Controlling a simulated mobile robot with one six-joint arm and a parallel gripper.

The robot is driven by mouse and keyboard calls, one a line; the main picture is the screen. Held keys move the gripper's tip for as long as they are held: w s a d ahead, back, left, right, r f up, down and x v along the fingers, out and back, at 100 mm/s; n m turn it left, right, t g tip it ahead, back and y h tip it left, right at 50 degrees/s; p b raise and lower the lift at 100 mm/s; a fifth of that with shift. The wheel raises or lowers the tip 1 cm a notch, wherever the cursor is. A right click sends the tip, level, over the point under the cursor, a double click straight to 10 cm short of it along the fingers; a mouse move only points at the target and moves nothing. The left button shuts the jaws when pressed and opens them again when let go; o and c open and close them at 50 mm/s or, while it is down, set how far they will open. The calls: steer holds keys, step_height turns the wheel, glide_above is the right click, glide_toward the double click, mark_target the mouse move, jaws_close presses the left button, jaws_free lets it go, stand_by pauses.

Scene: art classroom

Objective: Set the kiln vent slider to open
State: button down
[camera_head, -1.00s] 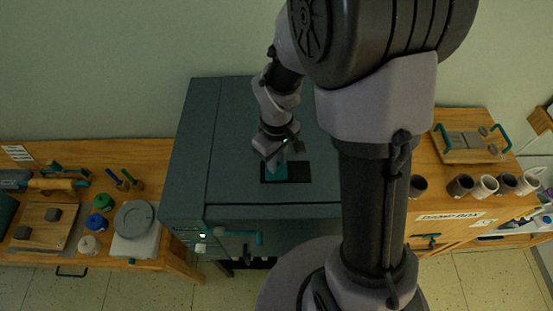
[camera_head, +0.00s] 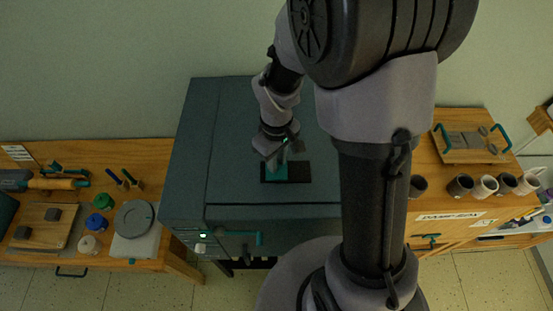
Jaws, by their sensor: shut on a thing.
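The kiln (camera_head: 240,130) is a large dark blue-grey box in the middle of the view. On its top is a black vent opening (camera_head: 302,172) with a teal vent slider (camera_head: 278,174) over its left part. Black shows to the right of the slider. My gripper (camera_head: 275,158) points down onto the slider and is shut on it. The fingertips and the slider's grip are partly hidden by the gripper itself.
A wooden bench (camera_head: 180,254) with tools, jars and a round grey disc (camera_head: 133,218) stands left of the kiln. A wooden cabinet (camera_head: 430,197) with several cups stands right. My arm hides part of the kiln's right side.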

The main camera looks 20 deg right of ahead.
steer(key=d, duration=0.1)
steer(key=s+d, duration=0.1)
steer(key=d, duration=0.3)
steer(key=shift+s+d, duration=0.25)
steer(key=shift+s, duration=0.1)
steer(key=shift+a, duration=0.15)
steer(key=c, duration=1.5)
jaws_free()
steer(key=shift+o, duration=1)
steer(key=shift+d, duration=0.3)
steer(key=shift+a, duration=0.1)
